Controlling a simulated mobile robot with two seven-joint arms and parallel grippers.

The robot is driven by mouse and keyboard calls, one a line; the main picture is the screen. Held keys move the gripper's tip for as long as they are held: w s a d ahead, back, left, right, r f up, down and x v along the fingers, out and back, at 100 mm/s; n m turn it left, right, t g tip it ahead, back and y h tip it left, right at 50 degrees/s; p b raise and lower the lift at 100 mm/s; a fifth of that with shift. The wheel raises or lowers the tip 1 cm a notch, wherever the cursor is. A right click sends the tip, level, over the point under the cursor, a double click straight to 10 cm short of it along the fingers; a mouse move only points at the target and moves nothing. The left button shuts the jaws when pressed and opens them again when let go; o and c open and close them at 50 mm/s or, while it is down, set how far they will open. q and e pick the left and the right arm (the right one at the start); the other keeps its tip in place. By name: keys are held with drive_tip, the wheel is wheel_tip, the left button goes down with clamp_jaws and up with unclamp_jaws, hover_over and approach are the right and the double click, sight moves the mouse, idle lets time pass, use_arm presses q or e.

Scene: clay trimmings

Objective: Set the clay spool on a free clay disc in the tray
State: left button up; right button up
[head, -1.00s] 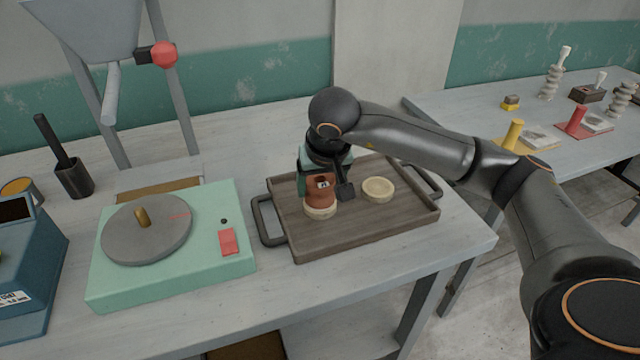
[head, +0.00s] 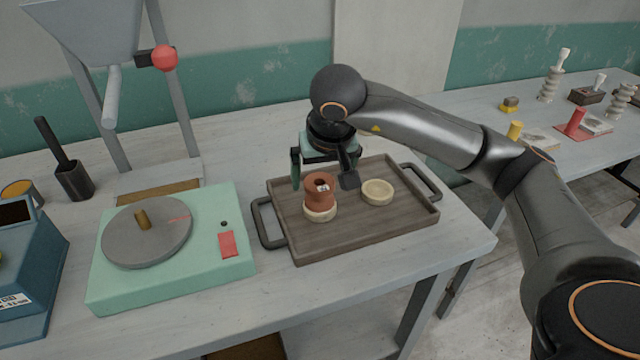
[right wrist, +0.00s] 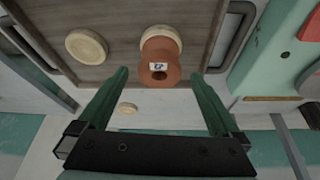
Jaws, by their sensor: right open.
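The clay spool (head: 319,189) is reddish brown with a small label on it. It stands upright on a pale clay disc (head: 320,213) in the left part of the wooden tray (head: 350,228). A second pale disc (head: 377,191) lies bare to its right in the tray. My right gripper (head: 324,182) is open and empty, just behind and above the spool, apart from it. In the right wrist view the spool (right wrist: 160,65) shows beyond the two open fingers, on its disc (right wrist: 163,33). My left gripper is not in view.
Left of the tray is a green machine (head: 175,275) with a round grey wheel (head: 147,230) and a red switch. A blue device (head: 30,270) stands at the far left. A second table (head: 480,125) at the right holds several tools. A small pale disc (right wrist: 126,108) shows in the right wrist view.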

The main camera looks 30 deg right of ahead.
drive_tip(key=v, duration=0.7)
drive_tip(key=shift+r, duration=0.3)
